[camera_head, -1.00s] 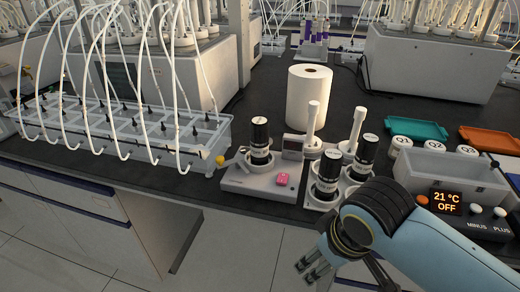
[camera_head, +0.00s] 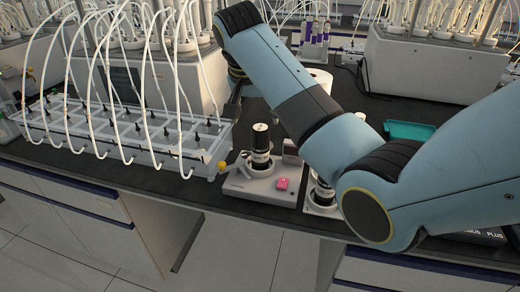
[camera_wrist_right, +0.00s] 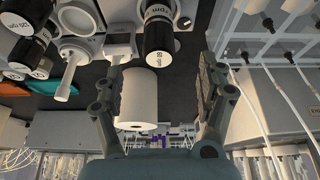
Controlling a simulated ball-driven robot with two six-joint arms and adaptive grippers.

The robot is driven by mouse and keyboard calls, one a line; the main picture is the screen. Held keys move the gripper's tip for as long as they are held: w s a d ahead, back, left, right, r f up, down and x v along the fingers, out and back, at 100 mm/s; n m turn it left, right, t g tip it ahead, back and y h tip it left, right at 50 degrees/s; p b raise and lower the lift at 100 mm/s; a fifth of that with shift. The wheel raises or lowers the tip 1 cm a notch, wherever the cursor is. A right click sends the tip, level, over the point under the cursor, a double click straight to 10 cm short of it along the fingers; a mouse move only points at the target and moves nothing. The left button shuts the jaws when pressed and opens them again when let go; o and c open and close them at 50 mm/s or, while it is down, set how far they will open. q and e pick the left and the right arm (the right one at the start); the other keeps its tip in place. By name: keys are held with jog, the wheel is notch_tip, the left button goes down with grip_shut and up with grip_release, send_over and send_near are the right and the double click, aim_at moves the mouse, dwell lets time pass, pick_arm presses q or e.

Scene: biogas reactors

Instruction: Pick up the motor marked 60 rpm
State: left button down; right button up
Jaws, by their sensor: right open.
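One black motor with a silver label band (camera_head: 260,145) stands upright on a white stand with a pink button in the head view. It also shows at top centre of the right wrist view (camera_wrist_right: 158,38), beyond my fingertips. Two more black motors show at the wrist view's upper left: one seems to read 120 rpm (camera_wrist_right: 18,24), and the other's (camera_wrist_right: 32,56) number is unclear. My right gripper (camera_wrist_right: 162,78) is open and empty, its fingers spread above the bench. In the head view my arm mostly hides it. My left gripper is not in view.
A white paper roll (camera_wrist_right: 139,98) stands behind the stand, between my fingers in the wrist view. A clear tray with hoses (camera_head: 120,135) lies left of the stand. A teal tray (camera_head: 409,131) is at the right. My right arm covers much of the bench's right side.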

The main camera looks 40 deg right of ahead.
aim_at(260, 138)
jog(key=p+x, duration=0.1)
jog(key=x, duration=0.9)
jog(key=shift+w+d+f, duration=0.1)
jog(key=shift+d+f, duration=0.1)
jog(key=shift+d, duration=0.05)
jog(key=shift+c, duration=0.4)
jog(key=shift+r, duration=0.1)
grip_shut()
